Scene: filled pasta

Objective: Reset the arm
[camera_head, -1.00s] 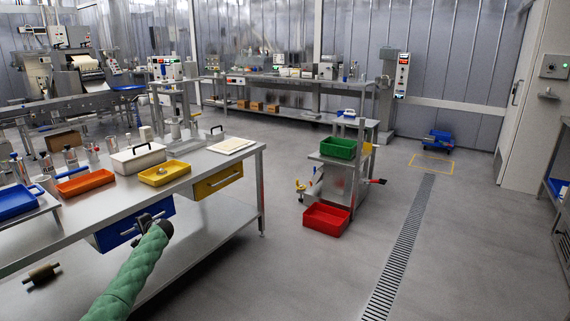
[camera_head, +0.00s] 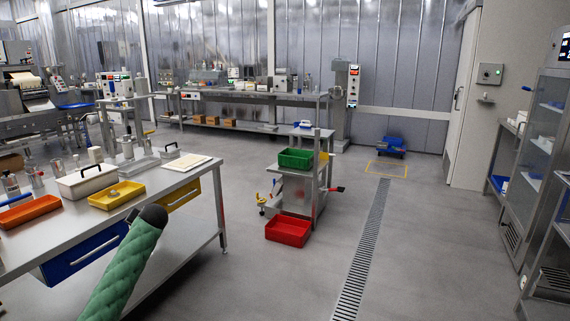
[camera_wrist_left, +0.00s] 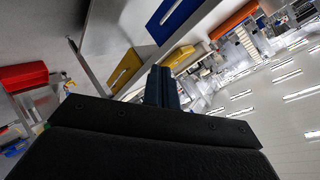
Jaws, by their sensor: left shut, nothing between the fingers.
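My left arm, in a green quilted sleeve (camera_head: 122,268), comes in from the bottom left in the head view, in front of the steel table. Its dark wrist end points up and away, hiding most of the gripper. In the left wrist view my left gripper (camera_wrist_left: 162,72) shows its two dark fingers together, with nothing between them. The fingers are apart from the table; the yellow drawer (camera_wrist_left: 124,70) and blue drawer (camera_wrist_left: 172,18) appear beyond them. My right gripper is in neither view.
The steel table (camera_head: 200,200) holds an orange tray (camera_head: 30,213), a yellow tray (camera_head: 116,195) and a white box (camera_head: 86,181). A red bin (camera_head: 288,231) sits on the floor by a cart with a green bin (camera_head: 295,158). Floor around the drain (camera_head: 362,250) is clear.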

